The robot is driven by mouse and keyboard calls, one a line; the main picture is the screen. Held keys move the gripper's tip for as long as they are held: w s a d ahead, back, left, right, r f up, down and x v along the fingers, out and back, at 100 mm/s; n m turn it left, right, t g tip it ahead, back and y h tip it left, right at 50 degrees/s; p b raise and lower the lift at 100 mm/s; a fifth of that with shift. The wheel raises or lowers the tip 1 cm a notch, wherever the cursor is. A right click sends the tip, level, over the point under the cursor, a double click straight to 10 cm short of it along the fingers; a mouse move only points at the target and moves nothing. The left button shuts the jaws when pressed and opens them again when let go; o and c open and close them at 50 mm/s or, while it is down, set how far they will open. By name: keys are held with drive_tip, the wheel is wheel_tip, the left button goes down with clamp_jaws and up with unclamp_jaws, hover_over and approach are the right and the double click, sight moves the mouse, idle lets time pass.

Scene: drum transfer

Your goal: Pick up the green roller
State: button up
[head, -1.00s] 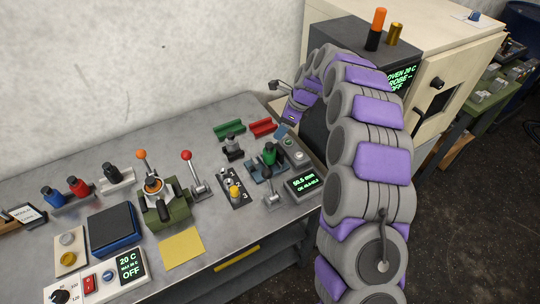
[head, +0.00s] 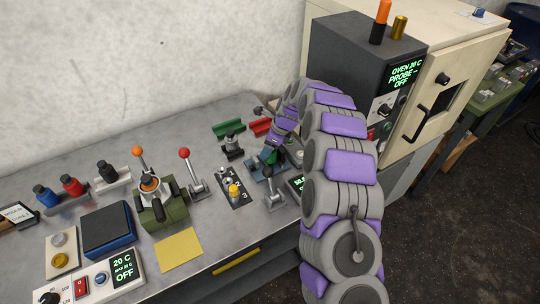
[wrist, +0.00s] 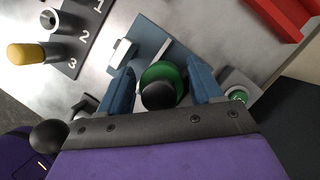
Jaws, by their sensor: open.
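The green roller (wrist: 168,71) with a black knob (wrist: 158,95) stands on a blue-grey fixture (wrist: 150,38) on the bench. My gripper (wrist: 162,82) is open, with one blue finger on each side of the roller. A contact between fingers and roller cannot be made out. In the head view my wrist hides most of the roller, and a bit of its green (head: 272,157) shows beside the fixture (head: 257,172).
A black-knobbed lever (head: 270,186) and a numbered plate with a yellow knob (head: 235,192) stand close by. Red (head: 260,127) and green (head: 229,129) cradles lie behind. A round green button (wrist: 238,95) is right of my gripper. The oven (head: 362,75) stands to the right.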

drive_tip(key=c, duration=1.1)
drive_tip(key=shift+r, duration=0.1)
